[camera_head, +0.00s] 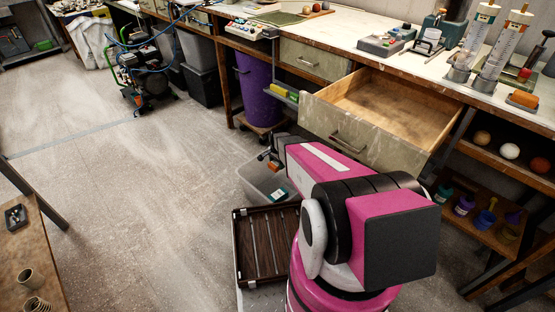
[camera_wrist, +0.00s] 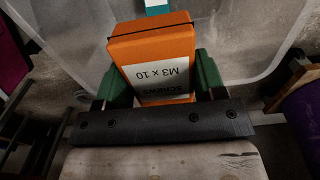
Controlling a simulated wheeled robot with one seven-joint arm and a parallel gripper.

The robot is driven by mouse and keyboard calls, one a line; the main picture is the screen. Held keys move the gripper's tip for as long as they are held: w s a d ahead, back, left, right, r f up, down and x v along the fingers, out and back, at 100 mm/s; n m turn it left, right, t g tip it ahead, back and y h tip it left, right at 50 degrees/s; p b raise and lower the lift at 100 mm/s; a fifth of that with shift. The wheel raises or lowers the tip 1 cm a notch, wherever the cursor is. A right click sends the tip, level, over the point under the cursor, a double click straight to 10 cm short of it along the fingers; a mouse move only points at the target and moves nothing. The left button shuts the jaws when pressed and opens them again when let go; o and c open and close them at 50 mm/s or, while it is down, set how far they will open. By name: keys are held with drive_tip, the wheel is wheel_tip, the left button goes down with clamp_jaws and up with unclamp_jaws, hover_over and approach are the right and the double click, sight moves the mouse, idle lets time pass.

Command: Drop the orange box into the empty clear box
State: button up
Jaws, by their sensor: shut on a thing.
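The orange box (camera_wrist: 155,50) has a white label reading "SCREWS M3 x 10" and a dark band near its far edge. My gripper (camera_wrist: 160,85) is shut on it, with a green finger on each side. In the head view a small orange part of it shows at my gripper (camera_head: 268,156). The clear box (camera_head: 254,178) stands on the floor below, partly hidden by my arm. Its clear walls (camera_wrist: 262,35) also show beyond the orange box in the wrist view. A teal and white patch (camera_head: 281,194) shows at the clear box; I cannot tell whether it is inside.
An open wooden drawer (camera_head: 340,135) juts out from the workbench above my arm. A purple bin (camera_head: 258,90) stands under the bench.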

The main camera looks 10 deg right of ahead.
drive_tip(key=shift+f, duration=2.8)
drive_tip(key=o, duration=1.1)
wheel_tip(320, 180, up, 11)
drive_tip(key=shift+f, duration=0.1)
